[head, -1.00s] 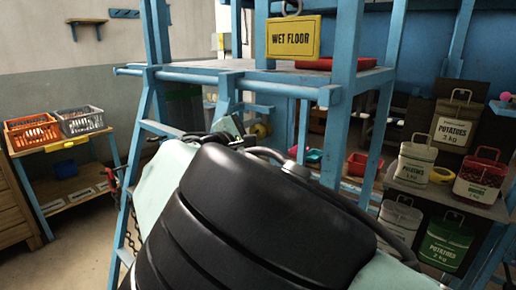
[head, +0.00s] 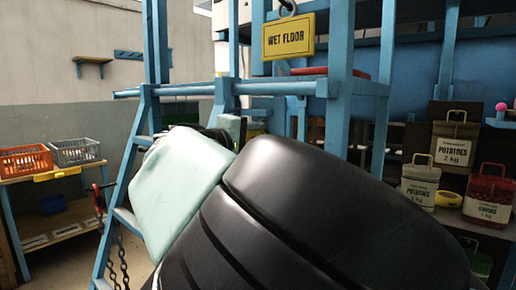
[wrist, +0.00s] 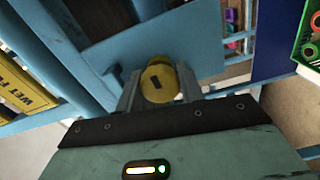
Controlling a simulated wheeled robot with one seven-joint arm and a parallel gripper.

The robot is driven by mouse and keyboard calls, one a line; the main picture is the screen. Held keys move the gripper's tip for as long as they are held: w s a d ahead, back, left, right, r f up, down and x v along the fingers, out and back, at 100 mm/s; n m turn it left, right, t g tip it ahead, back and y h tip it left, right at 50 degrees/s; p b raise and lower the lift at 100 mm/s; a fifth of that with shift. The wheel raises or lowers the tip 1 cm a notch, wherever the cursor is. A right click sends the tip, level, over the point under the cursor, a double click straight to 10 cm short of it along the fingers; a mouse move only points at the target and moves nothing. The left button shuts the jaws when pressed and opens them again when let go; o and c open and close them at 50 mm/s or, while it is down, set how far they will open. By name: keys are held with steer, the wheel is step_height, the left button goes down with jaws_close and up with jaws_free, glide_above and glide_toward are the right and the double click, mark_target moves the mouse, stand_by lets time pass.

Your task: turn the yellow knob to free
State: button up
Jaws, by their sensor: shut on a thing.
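The yellow knob (wrist: 157,84) is round with a dark mark on its face. It sits against a blue panel in the wrist view. The two fingers of my gripper (wrist: 158,90) stand on either side of it, shut on it. The dark mark looks close to upright in the picture, slightly tilted. I cannot read any setting label by the knob. In the head view my own arm covers the middle, and I cannot make out the knob or fingertips clearly.
A blue frame (head: 230,89) with a yellow WET FLOOR sign (head: 289,36) stands close around my arm. A chain (head: 115,250) hangs at left. Orange (head: 25,159) and grey (head: 76,151) baskets sit on a side table.

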steer(key=shift+f, duration=0.1)
stand_by(0.3)
steer(key=o, duration=1)
steer(key=shift+s, duration=0.1)
